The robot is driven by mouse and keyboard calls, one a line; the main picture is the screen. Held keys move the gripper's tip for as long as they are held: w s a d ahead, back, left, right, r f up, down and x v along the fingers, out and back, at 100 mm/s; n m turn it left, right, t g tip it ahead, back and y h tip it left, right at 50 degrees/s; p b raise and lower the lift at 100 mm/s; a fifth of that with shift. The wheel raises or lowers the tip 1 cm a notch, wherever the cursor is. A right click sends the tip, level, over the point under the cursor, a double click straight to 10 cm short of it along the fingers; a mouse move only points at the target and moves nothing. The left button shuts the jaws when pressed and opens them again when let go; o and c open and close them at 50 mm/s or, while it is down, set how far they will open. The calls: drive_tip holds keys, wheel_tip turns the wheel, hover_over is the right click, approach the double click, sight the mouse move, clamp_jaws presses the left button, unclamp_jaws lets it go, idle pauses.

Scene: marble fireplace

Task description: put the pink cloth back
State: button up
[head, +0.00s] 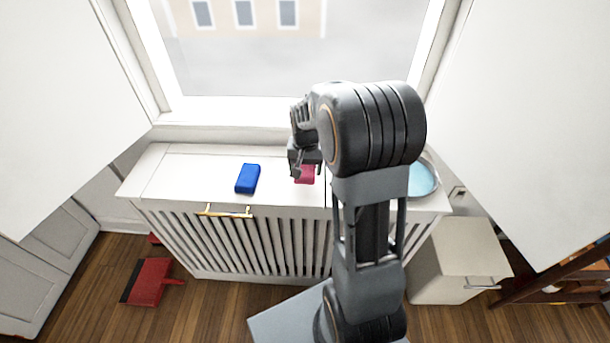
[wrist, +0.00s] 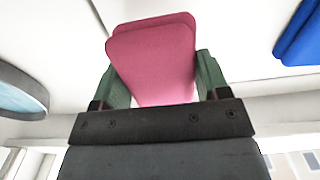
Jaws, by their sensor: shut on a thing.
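The pink cloth (wrist: 152,62) is a folded pad between the two fingers of my gripper (wrist: 155,85) in the wrist view. The fingers are shut on its sides. In the head view the cloth (head: 305,174) shows at my gripper (head: 303,172), over the white slatted cover's top (head: 200,165). My arm hides part of this area. I cannot tell whether the cloth touches the top.
A blue folded cloth (head: 247,179) lies on the top, left of my gripper. A brass rail (head: 224,211) is on the front edge. A round blue-bottomed basin (head: 422,180) stands at the right end. A red dustpan (head: 148,281) lies on the floor.

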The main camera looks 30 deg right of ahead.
drive_tip(key=shift+w+f, duration=0.25)
drive_tip(key=shift+f, duration=0.3)
drive_tip(key=shift+f+b, duration=0.3)
drive_tip(key=shift+f, duration=1)
